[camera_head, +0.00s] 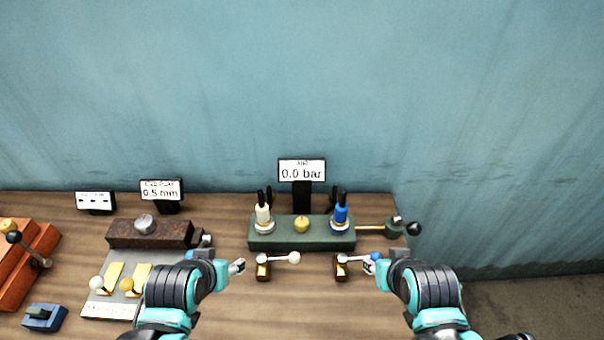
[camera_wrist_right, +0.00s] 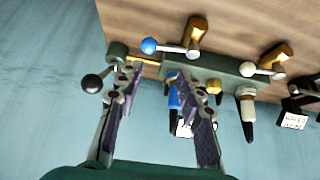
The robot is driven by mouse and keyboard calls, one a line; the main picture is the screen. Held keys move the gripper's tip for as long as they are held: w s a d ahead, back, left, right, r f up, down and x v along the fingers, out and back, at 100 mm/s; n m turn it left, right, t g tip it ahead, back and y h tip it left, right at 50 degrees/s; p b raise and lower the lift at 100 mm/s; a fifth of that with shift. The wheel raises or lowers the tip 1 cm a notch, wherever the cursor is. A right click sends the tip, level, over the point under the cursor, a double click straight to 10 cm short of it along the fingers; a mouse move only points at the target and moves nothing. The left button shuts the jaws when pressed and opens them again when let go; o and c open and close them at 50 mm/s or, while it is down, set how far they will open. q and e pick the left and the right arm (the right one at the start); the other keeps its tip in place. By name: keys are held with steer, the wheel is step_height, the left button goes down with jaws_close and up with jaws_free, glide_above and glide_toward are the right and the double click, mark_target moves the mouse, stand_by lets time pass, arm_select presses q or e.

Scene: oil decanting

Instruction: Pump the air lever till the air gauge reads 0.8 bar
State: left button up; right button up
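The air gauge (camera_head: 301,171) stands behind the green block (camera_head: 285,241) and reads 0.0 bar. A lever with a black ball knob (camera_head: 414,228) sits at the block's right end, on a brass rod. In the right wrist view this black knob (camera_wrist_right: 92,83) is just outside one finger. My right gripper (camera_wrist_right: 160,78) is open and empty. In the head view it (camera_head: 373,264) is by the blue-balled lever (camera_head: 355,259) in front of the block. My left gripper (camera_head: 237,267) is left of the white-balled lever (camera_head: 280,259); its finger opening is too small to judge.
A white and a blue valve-like fitting (camera_head: 340,215) and a brass cap (camera_head: 302,224) top the green block. Left are a dark brown block (camera_head: 150,233) with a 0.5 mm display (camera_head: 161,190), an orange unit (camera_head: 28,262) and a blue box (camera_head: 45,317). The wall stands behind.

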jaws_close()
stand_by(1.0)
